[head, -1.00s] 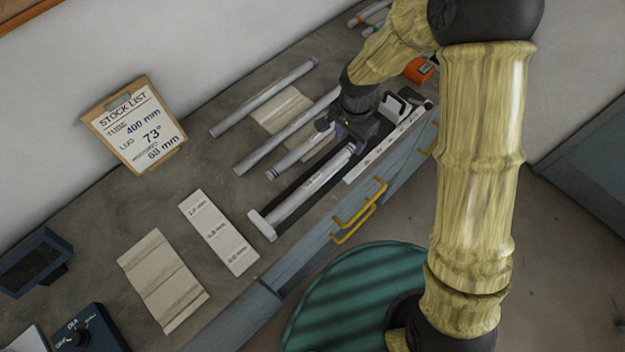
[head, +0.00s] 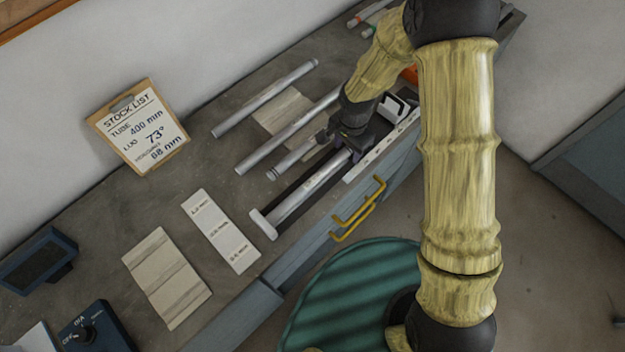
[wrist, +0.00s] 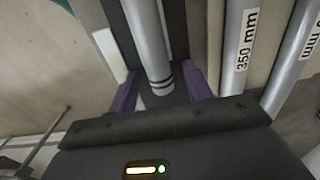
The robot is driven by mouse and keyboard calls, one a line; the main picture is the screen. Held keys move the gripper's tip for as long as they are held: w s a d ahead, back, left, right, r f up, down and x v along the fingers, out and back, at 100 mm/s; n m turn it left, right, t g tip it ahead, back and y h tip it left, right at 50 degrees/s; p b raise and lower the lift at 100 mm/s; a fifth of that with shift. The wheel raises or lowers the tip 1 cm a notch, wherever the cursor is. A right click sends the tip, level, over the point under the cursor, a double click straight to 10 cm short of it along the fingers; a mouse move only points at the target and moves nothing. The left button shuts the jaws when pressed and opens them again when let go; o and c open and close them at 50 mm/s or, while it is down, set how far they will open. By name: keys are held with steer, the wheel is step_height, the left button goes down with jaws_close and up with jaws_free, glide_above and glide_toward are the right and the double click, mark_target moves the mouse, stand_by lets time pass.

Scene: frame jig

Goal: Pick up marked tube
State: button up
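A grey tube (head: 310,188) with a small printed label lies in the dark channel of the jig at the bench's front edge. In the wrist view the same tube (wrist: 147,38) shows two dark bands near its close end. My gripper (wrist: 163,92) has its purple fingers apart, one on each side of this banded end, with gaps between. In the head view my gripper (head: 352,142) is low over the right end of the tube, hiding part of it. I cannot tell its exact height above the tube.
Beside the channel lies a tube labelled 350 mm (wrist: 240,40), with another tube (head: 285,132) and a further one (head: 265,98) behind. A white marked strip (head: 380,150) runs along the front. A white end stop (head: 263,224) closes the channel's left end. Yellow drawer handles (head: 358,210) stick out below.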

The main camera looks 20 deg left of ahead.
jaws_close()
step_height(320, 180, up, 10)
steer(key=b, duration=0.2)
stand_by(0.4)
steer(key=shift+w, duration=0.1)
stand_by(0.4)
